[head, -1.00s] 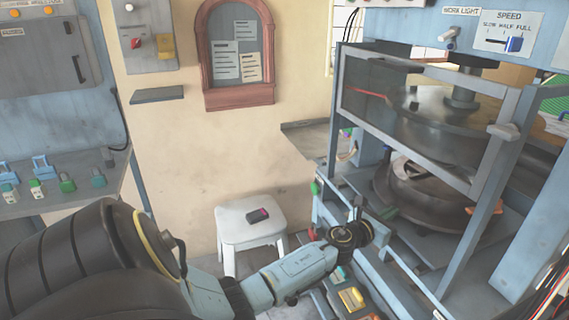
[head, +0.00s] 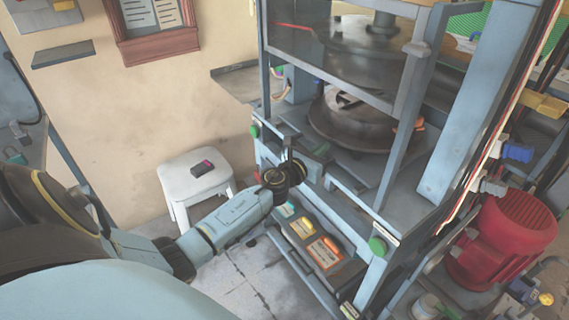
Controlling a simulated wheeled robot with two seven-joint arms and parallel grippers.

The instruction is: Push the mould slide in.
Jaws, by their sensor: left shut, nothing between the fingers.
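The press (head: 440,120) stands right of centre. Its mould (head: 345,122), a dark round piece with a slotted top, sits low inside the frame under the upper platen (head: 365,45). The slide's front bar (head: 346,220) runs across the near side, with a green cap (head: 254,131) at its far left end and another green cap (head: 377,246) at its near right end. My left gripper (head: 316,160) is shut and empty at the slide's front, near the bar's left half. Its wrist hides part of the bar, and I cannot tell whether the fingers touch it. My right gripper is out of view.
A guard frame (head: 408,85) stands in front of the platen. A white stool (head: 190,180) with a small dark-and-pink object (head: 203,168) stands left. A red motor (head: 500,240) is at right.

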